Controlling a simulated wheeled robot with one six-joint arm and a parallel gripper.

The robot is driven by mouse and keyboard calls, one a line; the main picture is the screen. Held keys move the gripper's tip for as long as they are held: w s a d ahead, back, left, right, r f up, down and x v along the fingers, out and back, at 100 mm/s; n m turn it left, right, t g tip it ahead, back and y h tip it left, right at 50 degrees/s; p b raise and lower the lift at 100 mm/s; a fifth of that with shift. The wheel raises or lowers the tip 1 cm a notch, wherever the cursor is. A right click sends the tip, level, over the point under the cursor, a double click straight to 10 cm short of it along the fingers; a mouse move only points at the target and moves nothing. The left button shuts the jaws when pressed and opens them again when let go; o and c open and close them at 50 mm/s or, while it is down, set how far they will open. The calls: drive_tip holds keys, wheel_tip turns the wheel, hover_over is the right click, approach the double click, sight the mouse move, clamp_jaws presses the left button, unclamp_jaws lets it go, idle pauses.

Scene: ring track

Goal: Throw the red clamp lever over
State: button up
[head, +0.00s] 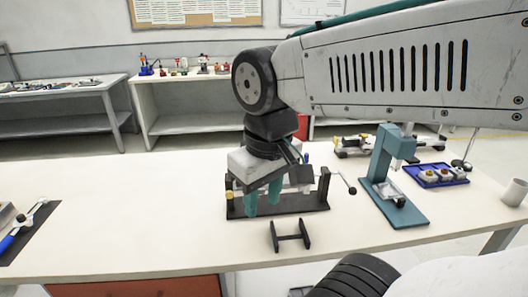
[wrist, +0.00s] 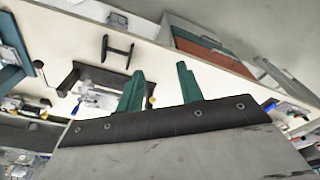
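I cannot make out a red clamp lever in either view. A dark clamp fixture (head: 318,200) stands on the white bench, with a yellow knob (head: 229,195) at its left and a black ball-ended handle (head: 351,189) at its right. My gripper (head: 262,203) hangs in front of the fixture in the head view and hides part of it. In the wrist view the two teal fingers of my gripper (wrist: 160,78) are apart with nothing between them. The fixture (wrist: 100,75) shows beyond and left of the fingers there, with its handle (wrist: 39,66) at the far left.
A black H-shaped stand (head: 290,237) is in front of the fixture. A dark mat with tools (head: 30,230) lies far left; the bench between is clear.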

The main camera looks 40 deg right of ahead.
drive_tip(key=w+d+r+h, duration=0.1)
drive_tip(key=w+d, duration=0.2)
drive_tip(key=w, duration=0.4)
drive_tip(key=w+d, duration=0.4)
drive_tip(key=w, duration=0.3)
drive_tip(key=w+d+f+g, duration=0.1)
drive_tip(key=w+d+f, duration=0.4)
drive_tip(key=w+d, duration=0.5)
drive_tip(key=shift+h, duration=0.3)
drive_tip(key=f, duration=0.2)
drive_tip(key=w+f, duration=0.1)
drive_tip(key=f, duration=0.4)
drive_tip(key=shift+w+a, duration=0.35)
clamp_jaws()
